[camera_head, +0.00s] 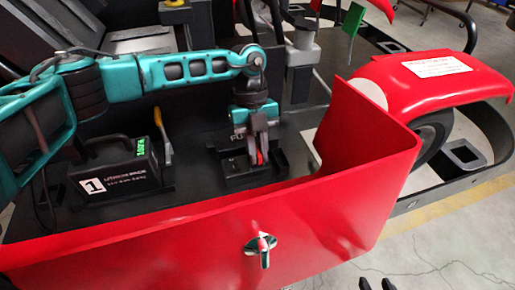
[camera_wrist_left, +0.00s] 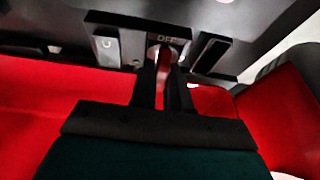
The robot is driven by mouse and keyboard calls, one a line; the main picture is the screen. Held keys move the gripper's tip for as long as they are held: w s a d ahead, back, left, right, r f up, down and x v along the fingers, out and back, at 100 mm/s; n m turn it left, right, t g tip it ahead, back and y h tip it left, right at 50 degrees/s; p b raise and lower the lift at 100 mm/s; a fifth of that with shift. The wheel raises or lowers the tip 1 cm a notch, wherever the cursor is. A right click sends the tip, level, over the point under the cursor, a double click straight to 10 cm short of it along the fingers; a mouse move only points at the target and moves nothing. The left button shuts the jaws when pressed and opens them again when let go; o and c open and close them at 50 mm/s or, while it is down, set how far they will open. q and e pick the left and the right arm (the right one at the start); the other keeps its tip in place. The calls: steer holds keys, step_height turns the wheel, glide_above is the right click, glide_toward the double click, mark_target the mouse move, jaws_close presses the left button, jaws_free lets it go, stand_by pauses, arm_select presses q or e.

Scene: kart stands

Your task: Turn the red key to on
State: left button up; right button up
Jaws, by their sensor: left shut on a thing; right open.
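The red key (camera_head: 260,158) is a small red piece at the black switch box (camera_head: 238,182) on the kart's dark deck. My left gripper (camera_head: 259,150) reaches down from above and is shut on the key. In the left wrist view the red key (camera_wrist_left: 164,60) shows between the two dark fingers, in front of a round switch face. The fingers hide much of the key. My right gripper (camera_head: 375,285) shows only as two dark fingertips, apart and empty, at the bottom edge.
A battery pack (camera_head: 112,165) marked 1 and a yellow-handled lever (camera_head: 162,135) stand left of the switch box. A red body panel (camera_head: 330,200) with a silver latch (camera_head: 262,248) rises in front. A red fender (camera_head: 420,78) covers a wheel at right.

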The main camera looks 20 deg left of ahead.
arm_select(q)
jaws_close()
steer(key=shift+m+y+b, duration=0.3)
steer(key=shift+m+b, duration=0.1)
steer(key=shift+m, duration=0.2)
steer(key=m+y+b, duration=0.1)
steer(key=m, duration=0.2)
steer(key=shift+f+m+g+b, duration=0.1)
steer(key=shift+m+g+b, duration=0.2)
steer(key=shift+b, duration=0.05)
steer(key=shift+o, duration=1.1)
jaws_free()
steer(key=shift+m, duration=0.3)
steer(key=o, duration=0.5)
steer(key=shift+o, duration=0.2)
